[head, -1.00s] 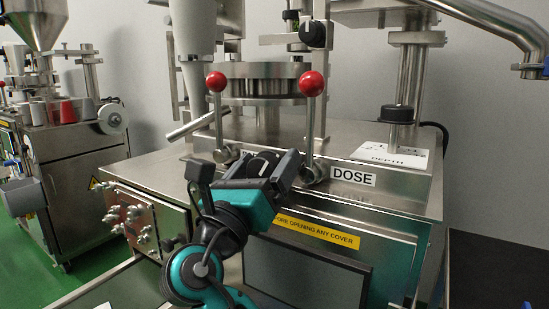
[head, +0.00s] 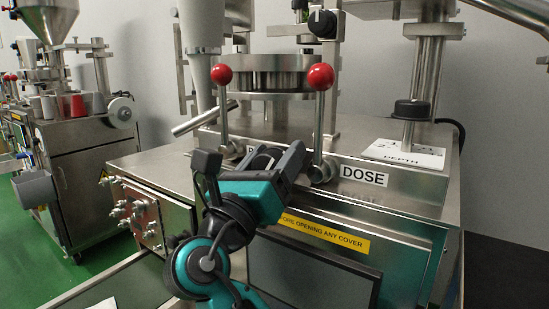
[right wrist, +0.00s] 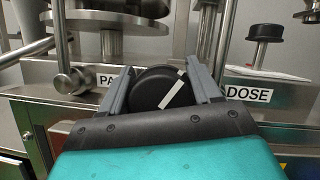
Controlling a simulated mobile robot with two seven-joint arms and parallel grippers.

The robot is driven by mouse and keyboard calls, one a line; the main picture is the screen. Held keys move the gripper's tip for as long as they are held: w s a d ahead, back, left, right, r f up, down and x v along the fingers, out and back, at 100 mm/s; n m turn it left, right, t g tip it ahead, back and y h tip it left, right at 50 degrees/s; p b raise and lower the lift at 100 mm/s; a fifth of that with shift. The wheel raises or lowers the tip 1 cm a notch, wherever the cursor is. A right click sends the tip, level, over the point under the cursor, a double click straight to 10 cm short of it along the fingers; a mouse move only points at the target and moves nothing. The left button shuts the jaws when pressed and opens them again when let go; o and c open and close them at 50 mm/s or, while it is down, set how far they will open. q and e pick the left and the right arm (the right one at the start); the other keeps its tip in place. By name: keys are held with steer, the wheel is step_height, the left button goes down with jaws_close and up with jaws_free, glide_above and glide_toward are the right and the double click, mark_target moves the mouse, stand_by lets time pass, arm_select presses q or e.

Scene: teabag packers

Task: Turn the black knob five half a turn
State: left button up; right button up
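The round black knob (right wrist: 152,88) with a slanted white mark is on the machine's front face in the right wrist view. It lies between the two grey fingers of my right gripper (right wrist: 161,72), and I see no clear gap at either side. In the head view my right gripper (head: 278,150) reaches the front panel from below, its fingers around the knob (head: 262,160). The knob is partly hidden there. The white mark leans to the upper right in the wrist view. My left gripper is not in view.
Two levers with red balls (head: 320,76) (head: 221,75) flank the knob. A DOSE label (head: 363,175) is at its right; another label is partly hidden. A black DEPTH knob (head: 412,109) stands on top. A dark screen (head: 315,275) is below, and another machine (head: 85,150) stands left.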

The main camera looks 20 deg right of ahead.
steer(key=c, duration=0.4)
steer(key=shift+m+g, duration=0.3)
steer(key=shift+m, duration=0.2)
steer(key=shift+m+h, duration=0.4)
steer(key=m+g, duration=0.1)
steer(key=m, duration=0.1)
steer(key=m+g+h, duration=0.1)
steer(key=m, duration=0.1)
steer(key=shift+s+d, duration=0.15)
steer(key=shift+s, duration=0.05)
steer(key=shift+s+d+m+g+h, duration=0.15)
steer(key=shift+d+m+g+h, duration=0.2)
steer(key=shift+m, duration=0.45)
steer(key=shift+s+m+g+h, duration=0.15)
steer(key=shift+m+g, duration=0.3)
steer(key=shift+m, duration=0.35)
steer(key=shift+o, duration=0.3)
steer(key=shift+w+a, duration=0.1)
